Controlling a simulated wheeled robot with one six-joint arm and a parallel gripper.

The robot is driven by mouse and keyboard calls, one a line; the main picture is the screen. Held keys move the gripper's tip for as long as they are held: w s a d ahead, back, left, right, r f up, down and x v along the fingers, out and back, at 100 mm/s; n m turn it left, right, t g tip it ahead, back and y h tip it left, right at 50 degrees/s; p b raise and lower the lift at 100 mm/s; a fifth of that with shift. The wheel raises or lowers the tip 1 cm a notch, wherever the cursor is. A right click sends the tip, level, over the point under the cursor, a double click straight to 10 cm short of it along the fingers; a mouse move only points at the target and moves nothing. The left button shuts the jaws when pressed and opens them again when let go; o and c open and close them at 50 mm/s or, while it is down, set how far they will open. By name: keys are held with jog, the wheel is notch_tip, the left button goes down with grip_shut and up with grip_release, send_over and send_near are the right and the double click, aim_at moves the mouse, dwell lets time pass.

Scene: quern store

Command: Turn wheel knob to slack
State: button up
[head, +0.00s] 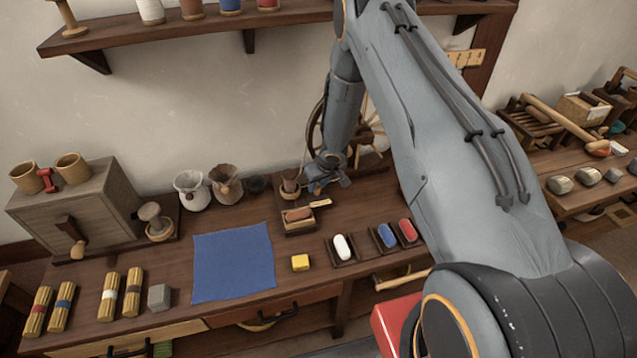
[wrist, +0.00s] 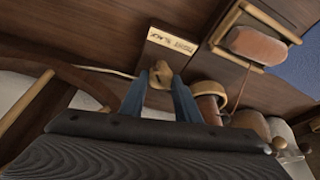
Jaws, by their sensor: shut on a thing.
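The spinning wheel (head: 316,128) stands at the back of the bench, partly hidden behind my arm. In the wrist view its curved rim (wrist: 28,103) crosses the left side. A small wooden knob (wrist: 160,72) sits between the blue fingertips of my gripper (wrist: 158,88), which is shut on it. A pale label plate (wrist: 172,42) beside the knob reads "SLACK" at one end; the other word is unclear. In the head view my gripper (head: 326,184) is low at the wheel's front, and the knob is hidden there.
A reddish-brown spool (wrist: 208,98) stands close to the right of my fingers. A wooden holder with a brown block (head: 299,215) is in front. A blue cloth (head: 232,262), yellow block (head: 300,262) and small trays with coloured pieces (head: 343,248) lie on the bench. A shelf (head: 190,34) hangs above.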

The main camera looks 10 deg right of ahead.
jog(key=shift+w+d+r+n, duration=0.1)
jog(key=shift+n, duration=0.2)
dwell(0.6)
jog(key=o, duration=0.9)
jog(key=shift+o, duration=0.6)
jog(key=shift+m, duration=0.4)
jog(key=m+b, duration=0.1)
jog(key=b, duration=0.2)
jog(key=shift+f, duration=0.2)
jog(key=b, duration=0.4)
jog(key=shift+w+m+h+b, duration=0.1)
jog(key=shift+m+h+b, duration=0.25)
jog(key=shift+m+h, duration=0.05)
jog(key=b, duration=0.5)
jog(key=m+b, duration=0.1)
jog(key=b, duration=0.4)
jog(key=shift+a+m+h, duration=0.25)
jog(key=shift+m+h, duration=0.05)
jog(key=m+b, duration=0.1)
jog(key=b, duration=0.2)
jog(key=shift+s+b, duration=0.2)
jog(key=shift+b, duration=0.1)
